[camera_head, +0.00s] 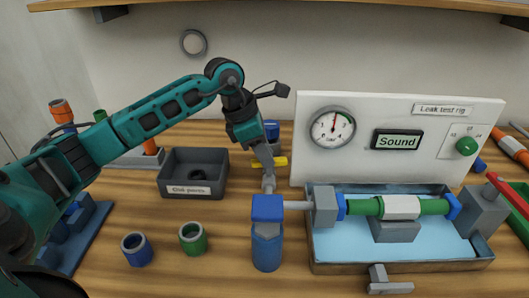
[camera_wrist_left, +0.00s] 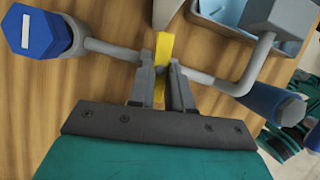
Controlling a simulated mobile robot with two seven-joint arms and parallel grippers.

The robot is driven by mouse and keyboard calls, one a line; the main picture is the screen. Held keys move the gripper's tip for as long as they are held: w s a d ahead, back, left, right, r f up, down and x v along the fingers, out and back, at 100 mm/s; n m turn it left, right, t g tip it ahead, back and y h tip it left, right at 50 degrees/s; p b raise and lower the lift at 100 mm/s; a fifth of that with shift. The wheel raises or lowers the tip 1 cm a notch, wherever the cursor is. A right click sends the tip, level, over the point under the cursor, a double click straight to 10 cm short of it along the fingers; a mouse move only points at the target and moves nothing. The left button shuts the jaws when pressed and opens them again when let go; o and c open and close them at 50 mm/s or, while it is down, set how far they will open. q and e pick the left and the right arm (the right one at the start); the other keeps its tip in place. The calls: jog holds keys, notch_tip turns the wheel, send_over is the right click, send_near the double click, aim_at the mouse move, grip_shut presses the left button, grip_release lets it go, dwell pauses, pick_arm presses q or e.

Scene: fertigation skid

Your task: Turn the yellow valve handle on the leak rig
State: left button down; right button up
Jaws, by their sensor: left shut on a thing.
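The yellow valve handle (camera_head: 281,161) shows in the head view just left of the leak test rig's white panel (camera_head: 400,104), partly hidden by my left gripper (camera_head: 268,184). In the left wrist view the handle (camera_wrist_left: 163,47) is a yellow bar between the two fingers of my left gripper (camera_wrist_left: 162,78). The fingers are shut on it, and the bar sticks out past their tips. A grey pipe (camera_wrist_left: 112,49) runs beside the handle to a blue-capped fitting (camera_wrist_left: 32,30). My right gripper is in neither view.
A blue cylinder (camera_head: 267,245) stands in front of the gripper, beside the rig's tray (camera_head: 400,267). The panel carries a gauge (camera_head: 332,127) and a display reading "Sound" (camera_head: 397,140). A dark bin (camera_head: 190,187), a blue ring (camera_head: 137,250) and a green ring (camera_head: 193,238) are to the left.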

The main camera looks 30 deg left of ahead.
pick_arm(q)
jog(key=n+t+y, duration=0.1)
jog(key=n, duration=0.3)
jog(key=shift+s+d+b, duration=0.15)
jog(key=shift+b, duration=0.2)
jog(key=n, duration=0.1)
jog(key=n+y, duration=0.1)
jog(key=n, duration=0.1)
jog(key=n+y+b, duration=0.1)
jog(key=n, duration=0.1)
jog(key=shift+d+t, duration=0.25)
jog(key=shift+t, duration=0.15)
jog(key=n+y, duration=0.1)
jog(key=n, duration=0.1)
jog(key=shift+d+n+b, duration=0.1)
jog(key=shift+n+b, duration=0.2)
jog(key=shift+b, duration=0.1)
jog(key=shift+d+n+y, duration=0.1)
jog(key=shift+n+y, duration=0.2)
jog(key=shift+n, duration=0.6)
jog(key=shift+d+n+g+y+b, duration=0.1)
jog(key=shift+n+g+y+b, duration=0.4)
jog(key=shift+n, duration=1)
jog(key=c, duration=1)
grip_release()
jog(key=shift+c, duration=0.2)
